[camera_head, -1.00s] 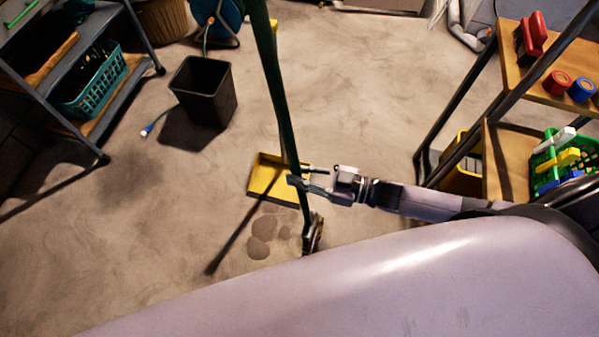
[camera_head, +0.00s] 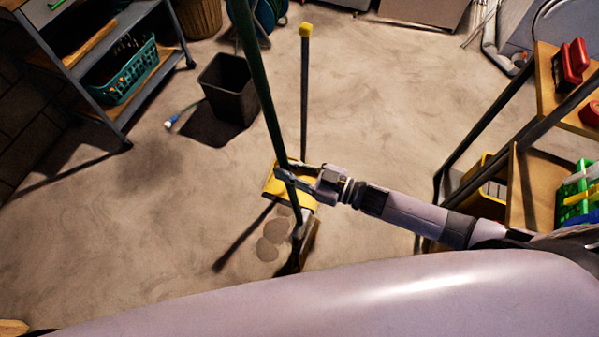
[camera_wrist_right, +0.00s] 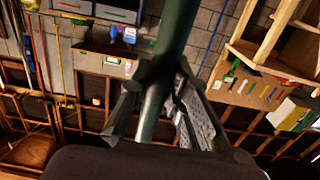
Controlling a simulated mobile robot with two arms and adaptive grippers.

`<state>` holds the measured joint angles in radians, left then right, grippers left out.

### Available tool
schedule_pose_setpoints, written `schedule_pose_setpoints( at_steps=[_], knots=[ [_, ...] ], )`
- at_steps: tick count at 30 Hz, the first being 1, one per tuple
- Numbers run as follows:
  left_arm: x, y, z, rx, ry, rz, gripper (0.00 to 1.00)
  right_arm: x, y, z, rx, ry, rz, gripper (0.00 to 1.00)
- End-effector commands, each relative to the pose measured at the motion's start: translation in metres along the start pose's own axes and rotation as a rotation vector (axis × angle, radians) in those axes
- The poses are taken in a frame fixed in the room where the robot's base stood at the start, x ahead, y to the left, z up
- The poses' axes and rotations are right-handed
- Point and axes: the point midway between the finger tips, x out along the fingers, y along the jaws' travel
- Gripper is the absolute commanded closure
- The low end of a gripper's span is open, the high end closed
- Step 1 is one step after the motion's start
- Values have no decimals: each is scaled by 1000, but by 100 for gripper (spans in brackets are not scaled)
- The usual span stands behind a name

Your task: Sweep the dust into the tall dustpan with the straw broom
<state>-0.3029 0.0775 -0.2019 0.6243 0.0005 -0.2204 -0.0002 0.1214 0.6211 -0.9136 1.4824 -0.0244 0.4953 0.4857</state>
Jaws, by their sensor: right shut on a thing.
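The straw broom's dark green handle (camera_head: 262,90) slants down through my right gripper (camera_head: 284,178), which is shut on it. In the right wrist view the handle (camera_wrist_right: 168,70) runs between the fingers. The broom head (camera_head: 304,245) is low by the floor, just right of the dust; whether it touches the floor is unclear. The dust (camera_head: 268,248) lies in several darker round patches. The yellow pan of the tall dustpan (camera_head: 272,186) lies beyond the dust, partly hidden by my gripper and the broom. Its upright grey handle (camera_head: 304,95) has a yellow tip. My left gripper is out of view.
A black bin (camera_head: 228,100) stands beyond the dustpan to the left, with a blue-ended hose (camera_head: 172,121) near it. A shelf cart with a teal basket (camera_head: 125,78) is at left. A wooden-shelved rack (camera_head: 530,195) stands at right. The middle floor is open.

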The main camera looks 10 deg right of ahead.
Motion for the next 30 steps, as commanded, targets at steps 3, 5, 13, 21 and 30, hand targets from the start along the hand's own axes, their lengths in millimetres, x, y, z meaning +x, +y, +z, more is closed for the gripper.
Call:
schedule_pose_setpoints(
  at_steps=[3, 5, 13, 21, 30],
  knots=[
    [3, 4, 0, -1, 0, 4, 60, 11, 0, -1, -2, 5, -1, 100],
    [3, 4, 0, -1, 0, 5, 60, 13, 0, -1, -2, 4, -1, 100],
    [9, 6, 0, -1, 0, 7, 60, 41, 0, -2, -1, 7, -1, 100],
    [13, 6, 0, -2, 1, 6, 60, 62, 0, -2, -1, 5, -1, 100],
    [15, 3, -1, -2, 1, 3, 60, 70, 0, -2, -1, 4, -1, 100]
  ],
)
